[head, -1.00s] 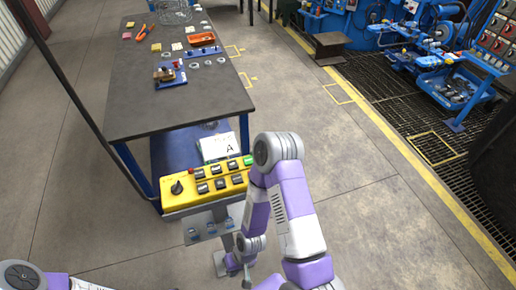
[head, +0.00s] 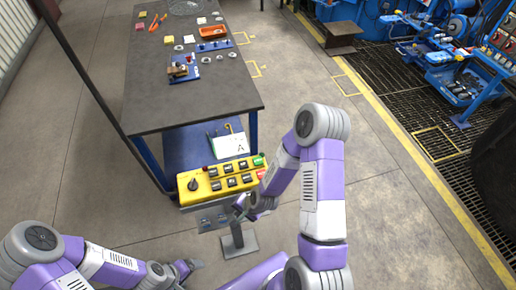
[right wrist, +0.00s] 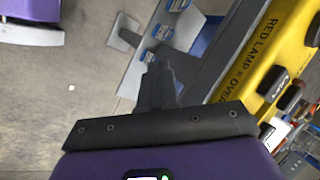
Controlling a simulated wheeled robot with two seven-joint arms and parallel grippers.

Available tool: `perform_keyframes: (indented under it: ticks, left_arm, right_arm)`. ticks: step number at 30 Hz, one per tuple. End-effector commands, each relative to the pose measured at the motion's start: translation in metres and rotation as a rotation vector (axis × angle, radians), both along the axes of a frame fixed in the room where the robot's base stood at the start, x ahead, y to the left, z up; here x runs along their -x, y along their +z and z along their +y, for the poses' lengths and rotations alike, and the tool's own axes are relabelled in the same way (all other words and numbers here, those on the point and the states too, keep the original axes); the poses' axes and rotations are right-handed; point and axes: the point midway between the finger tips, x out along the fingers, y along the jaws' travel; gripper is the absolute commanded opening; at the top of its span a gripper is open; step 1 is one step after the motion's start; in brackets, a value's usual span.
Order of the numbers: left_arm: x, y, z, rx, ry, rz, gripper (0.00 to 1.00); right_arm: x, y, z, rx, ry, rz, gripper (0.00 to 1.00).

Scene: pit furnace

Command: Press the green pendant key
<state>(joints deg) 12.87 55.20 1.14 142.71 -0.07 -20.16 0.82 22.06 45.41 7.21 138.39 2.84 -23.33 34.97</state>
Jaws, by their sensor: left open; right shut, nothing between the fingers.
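The yellow pendant box (head: 207,187) carries a black rotary knob and several black keys. Its green key (head: 258,160) is at the far right end of the top row, above a red key (head: 261,174). My right gripper (head: 239,205) is shut and empty, just below the pendant's lower right edge. In the right wrist view, the shut fingers (right wrist: 158,75) are apart from the yellow box (right wrist: 282,48), which lies to their right; the green key cannot be made out there. My left gripper (head: 190,266) is open and empty, low and left of the pendant's post.
A grey plate with blue-marked parts (head: 211,219) hangs below the pendant, above a post with a floor foot (head: 240,246). A dark workbench (head: 185,100) with small parts stands behind. A white card marked A (head: 230,146) is behind the pendant.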

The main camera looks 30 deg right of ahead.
Motion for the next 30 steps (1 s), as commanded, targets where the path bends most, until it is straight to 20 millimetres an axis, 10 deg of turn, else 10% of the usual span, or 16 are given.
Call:
perform_keyframes:
  ticks: [5, 15, 30]
  left_arm:
    - [0.000, 0.062, 0.000, 0.000, 0.000, 0.001, 0.87]
    - [0.000, 0.077, 0.000, 0.000, 0.000, 0.001, 0.87]
    - [0.000, 0.079, 0.000, 0.000, 0.000, 0.001, 0.87]
  right_arm:
    - [-0.038, 0.087, -0.034, -0.082, -0.333, -0.038, 0.00]
    - [-0.105, 0.179, -0.129, -0.395, -1.084, -0.170, 0.00]
    - [-0.114, 0.198, -0.148, -0.483, -1.225, -0.198, 0.00]
